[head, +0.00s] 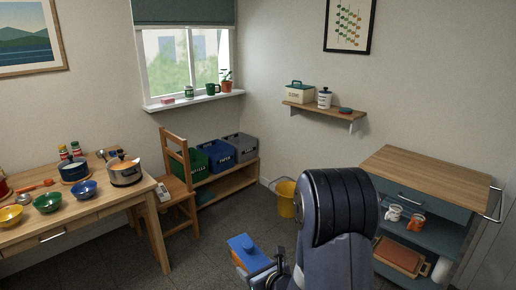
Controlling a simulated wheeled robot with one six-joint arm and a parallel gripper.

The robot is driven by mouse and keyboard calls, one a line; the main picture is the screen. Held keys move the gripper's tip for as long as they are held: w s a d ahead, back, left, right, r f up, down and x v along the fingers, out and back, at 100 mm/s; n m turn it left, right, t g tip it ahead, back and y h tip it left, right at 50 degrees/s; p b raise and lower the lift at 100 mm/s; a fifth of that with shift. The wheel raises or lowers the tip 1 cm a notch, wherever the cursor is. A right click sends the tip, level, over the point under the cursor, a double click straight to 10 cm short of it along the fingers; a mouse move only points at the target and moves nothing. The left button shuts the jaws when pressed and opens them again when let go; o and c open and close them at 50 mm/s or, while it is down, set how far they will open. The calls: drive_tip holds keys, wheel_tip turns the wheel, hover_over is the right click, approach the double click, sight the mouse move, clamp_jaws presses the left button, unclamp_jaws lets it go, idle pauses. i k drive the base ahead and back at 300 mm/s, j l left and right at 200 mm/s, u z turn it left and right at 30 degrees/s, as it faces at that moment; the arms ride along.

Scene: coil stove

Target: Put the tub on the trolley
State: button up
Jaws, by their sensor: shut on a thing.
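A tub with a blue lid (243,246) and what looks like an orange side is low in the middle of the head view, above the floor. My gripper (262,273) is at its near right side and shut on it; my arm hides part of the jaws, and the tub's lower part is mostly hidden. The trolley (425,176) stands at the right, with a bare wooden top, a blue-grey drawer and lower shelves. The tub is left of the trolley and apart from it.
A yellow bucket (286,199) stands behind my arm. A table (92,225) with bowls and pots, and a chair (178,187), are at the left. Grey floor (215,225) lies open between.

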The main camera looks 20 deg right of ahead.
sight(444, 182)
drive_tip(key=i+l+z, duration=0.1)
drive_tip(key=i+z, duration=0.15)
drive_tip(key=z, duration=0.15)
drive_tip(key=i+z, duration=0.55)
drive_tip(key=z, duration=0.25)
drive_tip(key=i+j+z, duration=0.25)
drive_tip(key=z, duration=0.15)
drive_tip(key=i+j+z, duration=0.1)
drive_tip(key=z, duration=0.3)
drive_tip(key=i+j+z, duration=0.25)
drive_tip(key=z, duration=0.15)
drive_tip(key=i+j+z, duration=0.25)
drive_tip(key=z, duration=0.15)
drive_tip(key=i+j+z, duration=0.1)
drive_tip(key=j+z, duration=0.3)
drive_tip(key=l, duration=0.1)
